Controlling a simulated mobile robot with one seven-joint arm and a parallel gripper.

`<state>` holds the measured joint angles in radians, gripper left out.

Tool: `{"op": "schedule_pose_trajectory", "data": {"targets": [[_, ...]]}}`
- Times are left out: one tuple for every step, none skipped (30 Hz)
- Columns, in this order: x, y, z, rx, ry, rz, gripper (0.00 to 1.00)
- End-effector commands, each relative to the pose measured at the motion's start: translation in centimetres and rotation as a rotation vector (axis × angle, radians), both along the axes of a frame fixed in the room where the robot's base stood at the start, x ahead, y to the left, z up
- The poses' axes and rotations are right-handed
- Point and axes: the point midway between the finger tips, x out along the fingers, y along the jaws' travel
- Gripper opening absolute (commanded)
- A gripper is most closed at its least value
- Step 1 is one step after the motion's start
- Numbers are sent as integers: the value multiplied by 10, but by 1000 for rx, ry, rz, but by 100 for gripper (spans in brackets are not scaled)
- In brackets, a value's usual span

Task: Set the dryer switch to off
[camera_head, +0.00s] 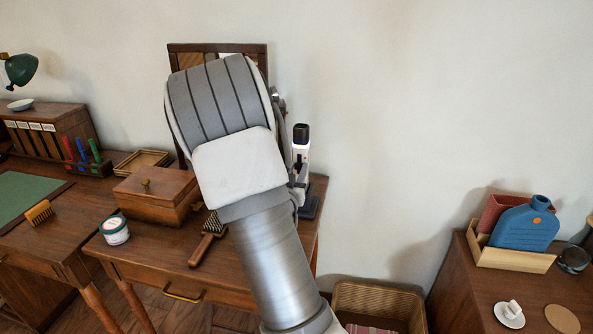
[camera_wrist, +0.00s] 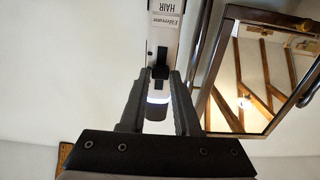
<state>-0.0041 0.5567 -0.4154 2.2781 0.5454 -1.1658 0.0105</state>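The hair dryer (camera_head: 301,152) stands upright on a dark stand at the right end of the dressing table, its top black and its body white. In the wrist view the dryer's white body (camera_wrist: 163,34) carries printed lettering. A small black part, apparently the switch (camera_wrist: 160,56), sits below the lettering, and a bright ring glows on the white end. My gripper (camera_wrist: 158,78) is open, its two dark fingers on either side of the lower part of the dryer. I cannot tell whether they touch it. In the head view my arm hides most of the gripper.
A framed mirror (camera_wrist: 262,75) stands close to the right of my fingers in the wrist view. The dressing table holds a wooden box (camera_head: 155,190), a brush (camera_head: 207,240) and a white jar (camera_head: 115,230). A wicker basket (camera_head: 380,297) is on the floor to the right.

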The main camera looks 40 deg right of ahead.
Motion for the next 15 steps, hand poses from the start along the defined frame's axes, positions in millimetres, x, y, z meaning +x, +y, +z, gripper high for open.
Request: {"op": "schedule_pose_trajectory", "data": {"targets": [[0,0,0,0,0,0,20],[0,0,0,0,0,0,14],[0,0,0,0,0,0,7],[0,0,0,0,0,0,2],[0,0,0,0,0,0,0],[0,0,0,0,0,0,0],[0,0,0,0,0,0,0],[0,0,0,0,0,0,0],[0,0,0,0,0,0,0],[0,0,0,0,0,0,0],[0,0,0,0,0,0,0],[0,0,0,0,0,0,0],[0,0,0,0,0,0,0],[0,0,0,0,0,0,0],[0,0,0,0,0,0,0]]}}
